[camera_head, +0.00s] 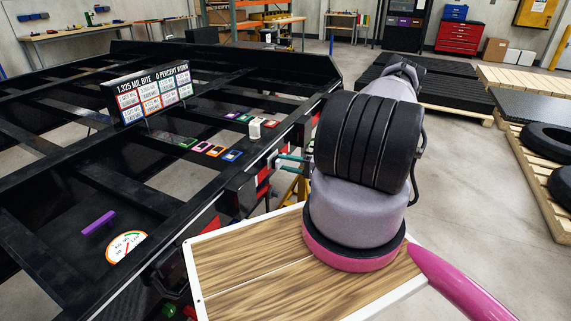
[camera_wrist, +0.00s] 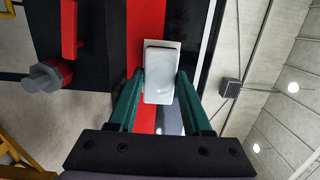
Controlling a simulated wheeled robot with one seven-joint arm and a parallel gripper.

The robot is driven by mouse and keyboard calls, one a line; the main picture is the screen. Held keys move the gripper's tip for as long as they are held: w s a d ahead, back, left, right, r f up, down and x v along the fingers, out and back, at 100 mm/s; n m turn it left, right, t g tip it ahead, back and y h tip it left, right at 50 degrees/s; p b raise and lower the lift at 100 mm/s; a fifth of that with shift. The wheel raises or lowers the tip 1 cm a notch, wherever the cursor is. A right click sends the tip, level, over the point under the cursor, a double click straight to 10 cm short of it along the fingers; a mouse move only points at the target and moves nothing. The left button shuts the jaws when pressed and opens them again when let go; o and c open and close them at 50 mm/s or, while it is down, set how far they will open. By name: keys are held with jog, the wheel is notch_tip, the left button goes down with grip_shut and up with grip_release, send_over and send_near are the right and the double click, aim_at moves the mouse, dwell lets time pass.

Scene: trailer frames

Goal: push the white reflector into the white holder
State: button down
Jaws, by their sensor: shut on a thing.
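The white reflector (camera_wrist: 158,80) is a rounded block between the two green fingers of my gripper (camera_wrist: 159,76) in the wrist view. My gripper is shut on it. A pale, squarer edge (camera_wrist: 173,44) shows just behind its far end against the red and black trailer side; it may be the white holder, mostly hidden by the reflector. I cannot tell how far the reflector is in it. In the head view my gripper (camera_head: 291,161) reaches left to the trailer's outer side, and the reflector is too small there to make out clearly.
The black trailer frame (camera_head: 195,200) fills the left. Several coloured frames and a white block (camera_head: 255,128) lie on it, near a sign board (camera_head: 150,93). A red part (camera_wrist: 69,30) and a grey knob (camera_wrist: 45,77) sit left of the reflector. Pallets with tyres (camera_head: 548,137) stand right.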

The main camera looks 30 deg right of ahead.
jog(key=shift+w+a, duration=0.35)
jog(key=shift+w, duration=0.05)
dwell(0.4)
jog(key=shift+c, duration=1.3)
grip_release()
jog(key=v, duration=1)
jog(key=shift+s+d, duration=0.25)
jog(key=shift+d, duration=0.05)
